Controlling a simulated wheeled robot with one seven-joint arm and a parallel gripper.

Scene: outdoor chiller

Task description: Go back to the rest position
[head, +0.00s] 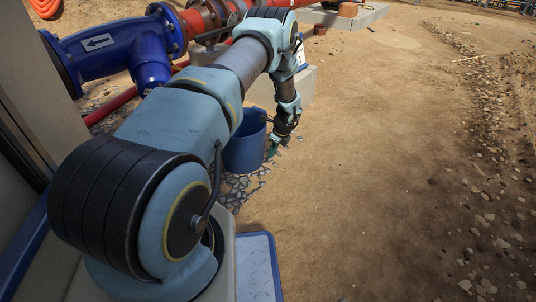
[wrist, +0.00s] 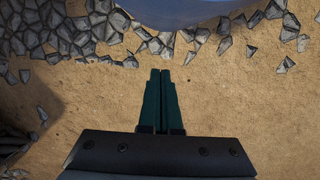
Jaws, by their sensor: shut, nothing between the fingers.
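My gripper (wrist: 160,73) points down over bare sandy ground in the wrist view. Its two dark green fingers are together with nothing between them. In the head view my gripper (head: 271,155) hangs low at the end of my outstretched arm, just right of a blue bucket (head: 243,150). The lower part of the bucket also shows at the top edge of the wrist view (wrist: 185,10), ahead of the fingertips and apart from them.
A blue pipe (head: 110,55) with a white arrow plate joins a red-brown pipe behind my arm. Concrete blocks (head: 301,84) stand beyond it. Grey stones (wrist: 80,30) lie around the bucket. Open sandy ground (head: 380,170) stretches to the right, with scattered rocks (head: 490,210) at the far right.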

